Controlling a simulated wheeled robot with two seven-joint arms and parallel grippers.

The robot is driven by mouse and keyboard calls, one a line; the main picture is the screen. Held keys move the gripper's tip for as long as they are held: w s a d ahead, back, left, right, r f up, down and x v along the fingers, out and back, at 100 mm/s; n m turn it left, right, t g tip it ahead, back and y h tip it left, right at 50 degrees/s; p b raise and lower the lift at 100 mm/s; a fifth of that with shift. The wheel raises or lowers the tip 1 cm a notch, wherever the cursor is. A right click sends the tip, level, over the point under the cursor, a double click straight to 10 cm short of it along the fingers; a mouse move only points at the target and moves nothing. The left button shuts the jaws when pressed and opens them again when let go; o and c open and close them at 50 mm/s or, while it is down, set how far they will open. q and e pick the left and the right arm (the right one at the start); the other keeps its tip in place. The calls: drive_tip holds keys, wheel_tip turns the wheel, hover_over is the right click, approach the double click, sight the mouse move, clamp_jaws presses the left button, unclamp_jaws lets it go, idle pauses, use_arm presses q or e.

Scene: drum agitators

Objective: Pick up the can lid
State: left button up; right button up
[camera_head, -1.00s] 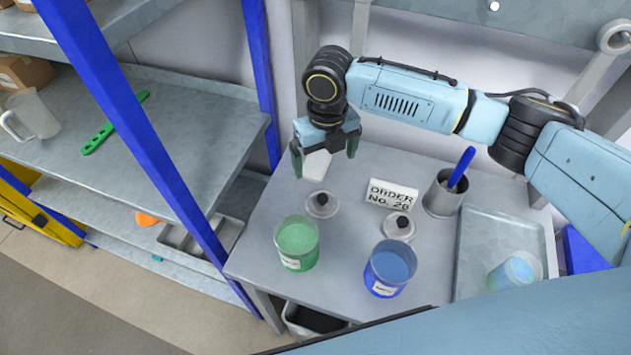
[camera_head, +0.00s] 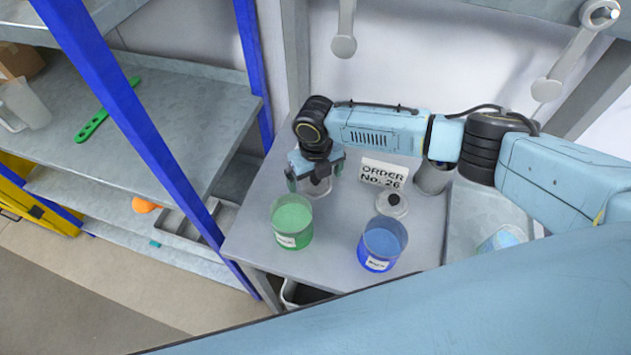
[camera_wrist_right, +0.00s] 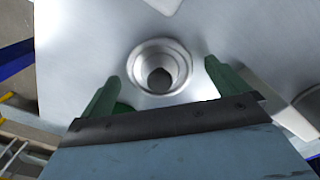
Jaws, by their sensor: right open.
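One can lid, a round grey disc with a dark knob, lies on the grey table under my right gripper (camera_head: 315,176); it is partly covered in the head view. In the right wrist view this lid (camera_wrist_right: 146,54) sits between the two green fingers, which are open and hold nothing. I cannot tell the exact height of the fingertips above the table. A second can lid (camera_head: 385,210) lies to the right, in front of the order sign. My left gripper does not show.
A green can (camera_head: 291,226) and a blue can (camera_head: 380,247) stand in front of the lids. The order sign (camera_head: 384,173), a metal cup (camera_head: 433,180) and a tray (camera_head: 475,205) with a pale blue container are to the right. A blue-posted shelf (camera_head: 150,140) bounds the left.

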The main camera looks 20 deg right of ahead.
drive_tip(key=c, duration=1.1)
drive_tip(key=shift+o, duration=0.2)
